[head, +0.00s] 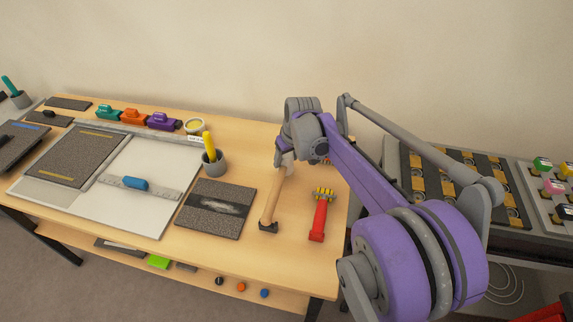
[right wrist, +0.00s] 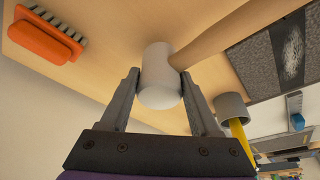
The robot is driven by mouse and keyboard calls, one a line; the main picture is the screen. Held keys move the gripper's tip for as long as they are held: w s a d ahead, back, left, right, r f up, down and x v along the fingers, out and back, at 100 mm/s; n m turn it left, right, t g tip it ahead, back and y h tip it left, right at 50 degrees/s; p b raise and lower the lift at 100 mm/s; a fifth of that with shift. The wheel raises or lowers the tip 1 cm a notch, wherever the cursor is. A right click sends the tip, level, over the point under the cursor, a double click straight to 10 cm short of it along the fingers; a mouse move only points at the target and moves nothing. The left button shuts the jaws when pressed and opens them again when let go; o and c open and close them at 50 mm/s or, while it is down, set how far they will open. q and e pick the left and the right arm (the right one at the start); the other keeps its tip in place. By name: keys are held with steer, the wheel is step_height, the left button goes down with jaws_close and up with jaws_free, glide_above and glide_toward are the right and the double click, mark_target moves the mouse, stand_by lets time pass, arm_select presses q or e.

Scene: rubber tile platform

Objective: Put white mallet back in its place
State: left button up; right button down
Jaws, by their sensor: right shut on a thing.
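The white mallet has a white cylindrical head (right wrist: 157,72) and a wooden handle (head: 271,203). My right gripper (right wrist: 161,80) is shut on the head, with one finger on each side of it. In the head view, the right gripper (head: 286,160) is at the far end of the handle, and the arm hides most of the mallet head. The handle's near end is at a small dark rest (head: 268,226) on the table; I cannot tell whether it touches. My left gripper is not in view.
A red-handled tool (head: 319,218) lies right of the mallet. A dark tile with a pale smear (head: 214,208) lies left of it, with a grey cup (head: 214,162) behind. The right wrist view shows an orange brush (right wrist: 45,38). A rack (head: 450,170) stands beyond the table's right edge.

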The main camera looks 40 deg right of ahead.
steer(key=shift+f, duration=1.25)
steer(key=shift+f, duration=0.1)
steer(key=shift+c, duration=0.6)
jaws_free()
